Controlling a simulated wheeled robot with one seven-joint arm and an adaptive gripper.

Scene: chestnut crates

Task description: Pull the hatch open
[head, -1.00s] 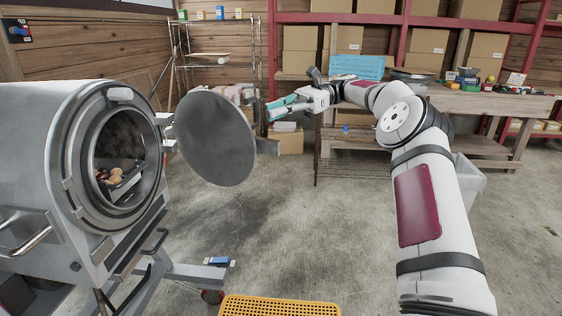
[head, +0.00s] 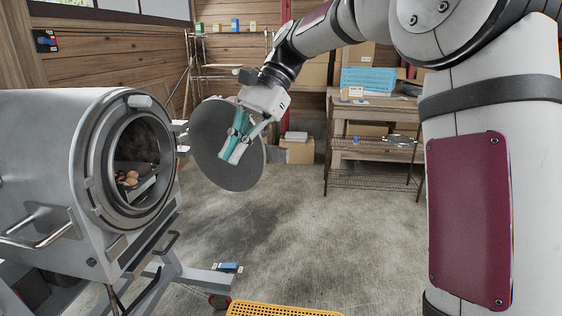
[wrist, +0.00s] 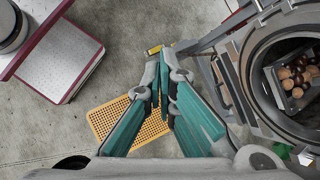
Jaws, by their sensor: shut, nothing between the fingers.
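The hatch (head: 206,128) is a round grey metal disc. It stands swung wide open, off to the right of the round opening (head: 176,185) of the grey steel drum (head: 50,150). My gripper (head: 229,158) is shut and empty, pointing down, and in the head view it overlaps the hatch's face and hides part of it. I cannot tell whether it touches the hatch. In the wrist view the shut fingers (wrist: 163,68) hold nothing, the hatch is not visible, and the drum opening (wrist: 256,85) is at the right.
Chestnuts (head: 127,178) lie inside the drum. A yellow perforated crate (head: 280,309) is on the floor below, also in the wrist view (wrist: 103,120). A handle (head: 45,235) juts from the drum. Shelving and a bench (head: 345,120) stand behind. The floor between is clear.

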